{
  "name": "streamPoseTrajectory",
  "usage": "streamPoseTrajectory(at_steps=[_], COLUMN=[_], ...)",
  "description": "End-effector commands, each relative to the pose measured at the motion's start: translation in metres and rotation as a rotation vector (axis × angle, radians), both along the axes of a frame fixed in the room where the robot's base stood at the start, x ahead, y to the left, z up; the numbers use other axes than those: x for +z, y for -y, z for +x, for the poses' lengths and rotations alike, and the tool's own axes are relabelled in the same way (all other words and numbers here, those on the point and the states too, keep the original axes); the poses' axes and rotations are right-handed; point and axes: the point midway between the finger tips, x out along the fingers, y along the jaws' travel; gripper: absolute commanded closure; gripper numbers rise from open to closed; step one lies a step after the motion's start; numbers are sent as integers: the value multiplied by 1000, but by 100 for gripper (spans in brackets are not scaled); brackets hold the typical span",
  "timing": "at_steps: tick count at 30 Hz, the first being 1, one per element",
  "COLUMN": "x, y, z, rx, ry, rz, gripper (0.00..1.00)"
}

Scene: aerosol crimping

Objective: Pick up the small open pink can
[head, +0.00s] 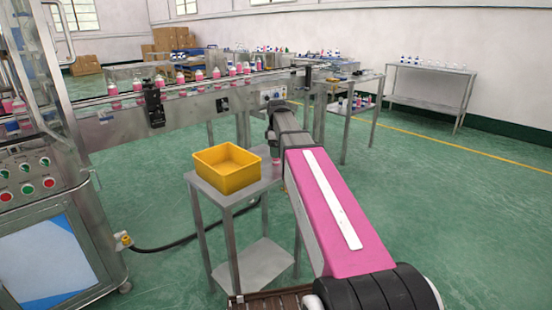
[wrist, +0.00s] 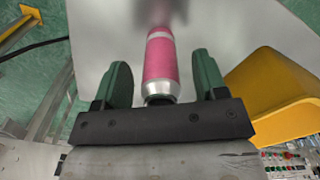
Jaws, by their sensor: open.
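The small pink can (wrist: 161,62) has a silver shoulder and stands on a grey metal surface in the wrist view. Its silver end is nearest my gripper's black palm. My gripper (wrist: 160,82) is open, with one green finger on each side of the can and a visible gap on both sides. In the head view a bit of the pink can (head: 276,161) shows on the small steel table (head: 240,197), just right of the yellow bin. My arm hides most of the gripper there. I cannot see whether the can's mouth is open.
The yellow bin (head: 227,168) stands close left of the can; it also shows at the right of the wrist view (wrist: 275,95). A conveyor (head: 190,96) carrying several pink bottles runs behind the table. A control cabinet (head: 42,190) is at left. Green floor is clear at right.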

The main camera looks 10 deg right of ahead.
Motion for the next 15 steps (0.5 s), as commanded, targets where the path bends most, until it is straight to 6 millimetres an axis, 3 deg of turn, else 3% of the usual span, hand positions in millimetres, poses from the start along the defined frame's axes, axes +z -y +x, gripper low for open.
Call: streamPoseTrajectory(at_steps=[6, 11, 15], x=[-1, -1, -1], y=[0, 0, 0], z=[0, 0, 0], rx=[0, 0, 0], ry=[0, 0, 0], rz=[0, 0, 0], gripper=[35, 86, 86])
